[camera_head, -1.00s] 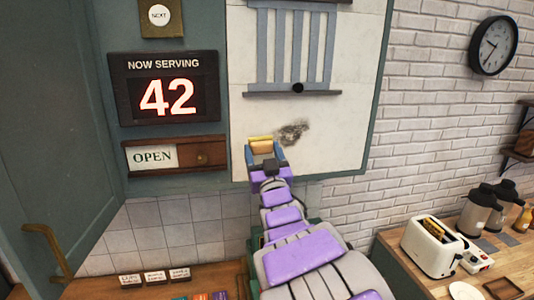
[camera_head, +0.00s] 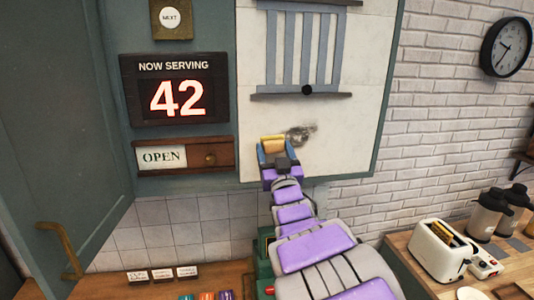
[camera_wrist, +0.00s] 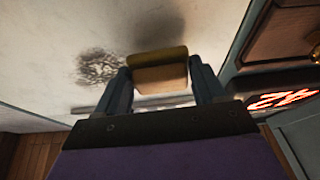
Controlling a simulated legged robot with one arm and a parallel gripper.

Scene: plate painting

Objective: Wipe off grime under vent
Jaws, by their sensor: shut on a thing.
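My gripper (camera_head: 273,153) is shut on a tan-yellow sponge (camera_head: 272,143), held between its two blue-grey fingers. The sponge also shows in the wrist view (camera_wrist: 160,72), with a soft shadow on the panel beside it. A dark smudge of grime (camera_head: 301,132) is on the white panel below the slatted vent (camera_head: 299,50). The sponge is just left of and slightly below the grime in the head view. In the wrist view the grime (camera_wrist: 98,67) lies to the left of the sponge. I cannot tell whether the sponge touches the panel.
The "42" display (camera_head: 176,90) and the OPEN sign (camera_head: 161,157) are left of the panel. A green door (camera_head: 60,120) stands at the far left. A counter with a toaster (camera_head: 444,248) is at lower right. The panel right of the grime is clear.

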